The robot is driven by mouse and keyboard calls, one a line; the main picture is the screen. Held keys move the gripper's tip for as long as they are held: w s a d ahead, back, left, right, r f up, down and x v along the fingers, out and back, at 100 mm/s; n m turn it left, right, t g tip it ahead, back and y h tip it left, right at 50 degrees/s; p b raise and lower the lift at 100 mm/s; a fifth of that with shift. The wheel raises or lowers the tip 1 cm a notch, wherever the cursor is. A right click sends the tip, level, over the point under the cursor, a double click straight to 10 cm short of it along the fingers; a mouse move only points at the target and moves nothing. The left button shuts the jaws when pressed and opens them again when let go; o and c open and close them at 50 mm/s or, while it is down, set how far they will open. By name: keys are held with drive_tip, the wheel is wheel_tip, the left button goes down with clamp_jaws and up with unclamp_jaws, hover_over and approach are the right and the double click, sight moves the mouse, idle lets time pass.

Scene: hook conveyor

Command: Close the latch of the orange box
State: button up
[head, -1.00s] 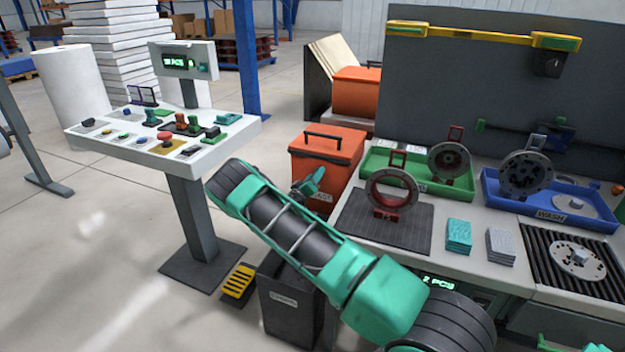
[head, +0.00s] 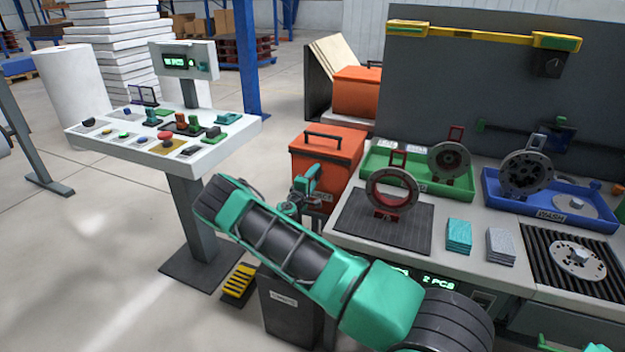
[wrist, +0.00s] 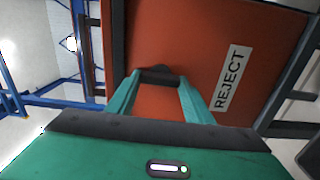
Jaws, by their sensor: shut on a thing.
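The orange box (head: 335,148) stands at the left end of the workbench in the head view, with a black handle on its lid. The lid looks down. In the wrist view its orange front (wrist: 205,55) fills the middle, with a white REJECT label (wrist: 229,80). A dark latch piece (wrist: 158,73) sits on this front, between the fingertips of my gripper (wrist: 158,82). My teal gripper is shut on this latch piece. In the head view my gripper (head: 312,181) is at the box's front, and my arm partly hides the area below.
A second orange box (head: 357,95) stands behind. A control panel (head: 165,135) is at the left. On the bench right of the box are a dark mat (head: 385,232) with a red ring stand, a green tray (head: 425,187) and a blue tray (head: 560,214). A dark bin (head: 290,310) stands below.

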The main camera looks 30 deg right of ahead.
drive_tip(key=shift+w+a+f+n, duration=0.15)
drive_tip(key=shift+a+n, duration=0.1)
drive_tip(key=shift+n, duration=0.05)
drive_tip(key=o, duration=1)
drive_tip(key=shift+o, duration=0.2)
drive_tip(key=shift+d, duration=0.15)
drive_tip(key=v, duration=1.1)
drive_tip(key=shift+d, duration=0.1)
